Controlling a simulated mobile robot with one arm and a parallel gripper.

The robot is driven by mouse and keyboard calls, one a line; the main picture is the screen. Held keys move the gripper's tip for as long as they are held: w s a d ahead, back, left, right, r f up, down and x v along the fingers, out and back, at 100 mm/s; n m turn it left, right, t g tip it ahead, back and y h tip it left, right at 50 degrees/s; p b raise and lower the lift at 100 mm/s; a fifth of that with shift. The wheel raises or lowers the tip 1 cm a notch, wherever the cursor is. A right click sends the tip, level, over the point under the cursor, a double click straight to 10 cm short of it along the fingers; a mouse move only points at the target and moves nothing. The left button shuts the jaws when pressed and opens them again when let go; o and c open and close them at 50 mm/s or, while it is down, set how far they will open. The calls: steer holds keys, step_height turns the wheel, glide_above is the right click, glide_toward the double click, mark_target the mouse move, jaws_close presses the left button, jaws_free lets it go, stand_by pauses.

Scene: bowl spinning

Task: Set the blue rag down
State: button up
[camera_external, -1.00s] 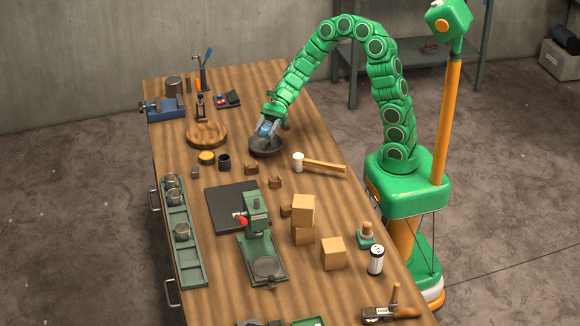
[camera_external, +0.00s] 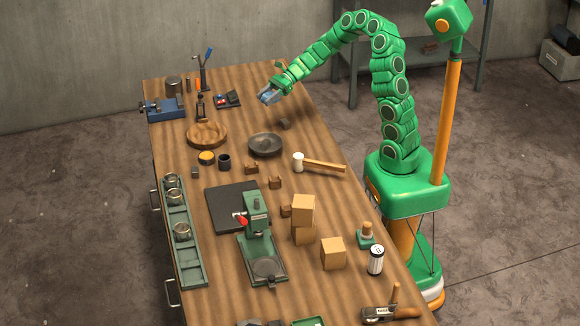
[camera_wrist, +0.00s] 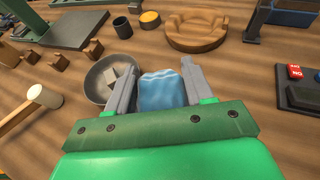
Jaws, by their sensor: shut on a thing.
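My gripper (camera_external: 270,95) is shut on the blue rag (camera_external: 269,97) and holds it above the far right part of the workbench. In the wrist view the blue rag (camera_wrist: 162,90) sits between the two grey fingers of my gripper (camera_wrist: 160,80). The dark metal bowl (camera_external: 266,145) stands on the bench in front of my gripper, apart from the rag.
A round wooden piece (camera_external: 207,134) lies left of the bowl. A mallet (camera_external: 320,163) lies to its right. Bare wood lies around the rag.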

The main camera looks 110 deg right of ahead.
steer(key=w+d+f, duration=0.4)
steer(key=w+d, duration=0.1)
steer(key=w, duration=0.1)
glide_above(240, 122)
steer(key=f, duration=0.4)
steer(key=shift+s+f, duration=0.25)
steer(key=shift+f, duration=0.15)
steer(key=shift+w+d+f, duration=0.25)
steer(key=shift+w+f, duration=0.05)
steer(key=shift+f, duration=1.55)
steer(key=shift+f, duration=0.15)
steer(key=o, duration=1)
